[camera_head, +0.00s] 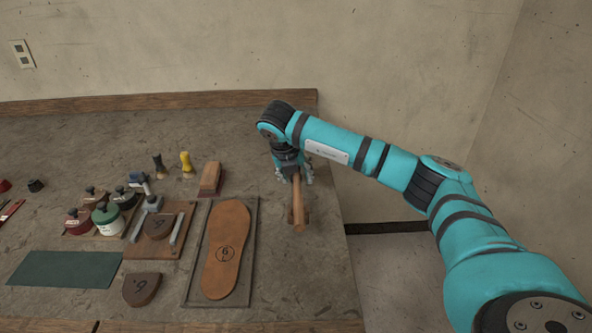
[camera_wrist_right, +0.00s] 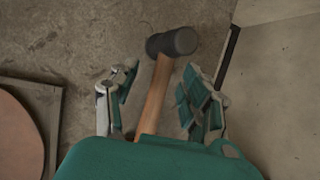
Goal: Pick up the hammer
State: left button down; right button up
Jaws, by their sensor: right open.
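The hammer (camera_head: 299,205) lies near the right edge of the workbench, its wooden handle pointing to the front in the head view. In the right wrist view the hammer (camera_wrist_right: 157,92) shows a dark cylindrical head and a wooden handle. My right gripper (camera_head: 295,178) is above the hammer, and it hides part of it in the head view. In the right wrist view my right gripper (camera_wrist_right: 158,88) is open, with one finger on each side of the handle and gaps between. The lower handle is hidden by the gripper body. My left gripper is not in view.
A tray (camera_head: 252,252) with a tan sole (camera_head: 226,250) lies left of the hammer. A wood-and-red block (camera_head: 210,178), brushes, jars (camera_head: 107,219) and a green mat (camera_head: 64,269) are further left. The workbench (camera_head: 320,285) ends just right of the hammer.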

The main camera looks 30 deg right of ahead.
jog(key=shift+d+f, duration=0.2)
jog(key=shift+f, duration=0.25)
grip_shut()
jog(key=shift+r, duration=0.1)
